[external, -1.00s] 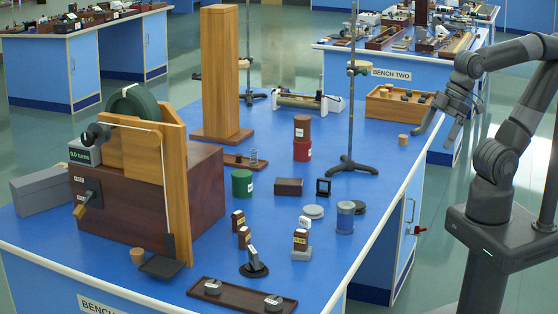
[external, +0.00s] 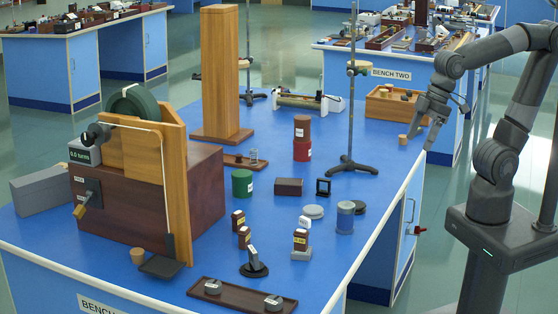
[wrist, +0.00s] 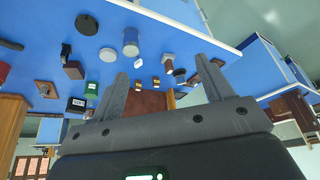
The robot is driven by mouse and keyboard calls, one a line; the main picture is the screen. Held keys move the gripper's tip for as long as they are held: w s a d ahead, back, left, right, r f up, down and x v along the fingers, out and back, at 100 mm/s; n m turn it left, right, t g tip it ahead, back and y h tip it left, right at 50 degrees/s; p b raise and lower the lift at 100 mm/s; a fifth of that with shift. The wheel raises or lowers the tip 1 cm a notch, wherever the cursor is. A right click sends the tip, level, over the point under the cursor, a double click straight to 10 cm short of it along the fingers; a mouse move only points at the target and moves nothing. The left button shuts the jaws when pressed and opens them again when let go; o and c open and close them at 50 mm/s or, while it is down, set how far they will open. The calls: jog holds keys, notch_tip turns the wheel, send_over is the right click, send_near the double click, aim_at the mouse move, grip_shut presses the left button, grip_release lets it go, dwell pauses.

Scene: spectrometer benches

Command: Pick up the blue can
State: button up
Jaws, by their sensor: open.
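The blue can (external: 345,217) stands upright on the blue bench top, near its right edge. In the wrist view the blue can (wrist: 131,42) shows at the upper left, beyond my gripper's fingers and apart from them. My gripper (external: 421,139) is above the right edge of the bench, farther back than the can, with its fingers pointing down. In the wrist view my gripper (wrist: 165,92) has its two fingers spread wide with nothing held between them.
A grey disc (external: 313,212) and a dark disc (external: 359,207) lie close to the can. A stand (external: 351,120) with a tall rod rises behind it. A small labelled block (external: 301,240) stands to its left.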

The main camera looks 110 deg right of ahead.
jog(key=w+d+f+m+g, duration=0.2)
jog(key=w+d+f, duration=0.35)
jog(key=w, duration=0.35)
jog(key=m+g, duration=0.1)
jog(key=g, duration=0.2)
send_near(345, 220)
jog(key=shift+s+d+f, duration=0.15)
jog(key=shift+s+d, duration=0.6)
jog(key=shift+d, duration=0.3)
notch_tip(345, 220, down, 11)
jog(key=shift+d+f, duration=0.1)
jog(key=shift+d, duration=0.1)
jog(key=shift+c, duration=0.3)
jog(key=c, duration=1.1)
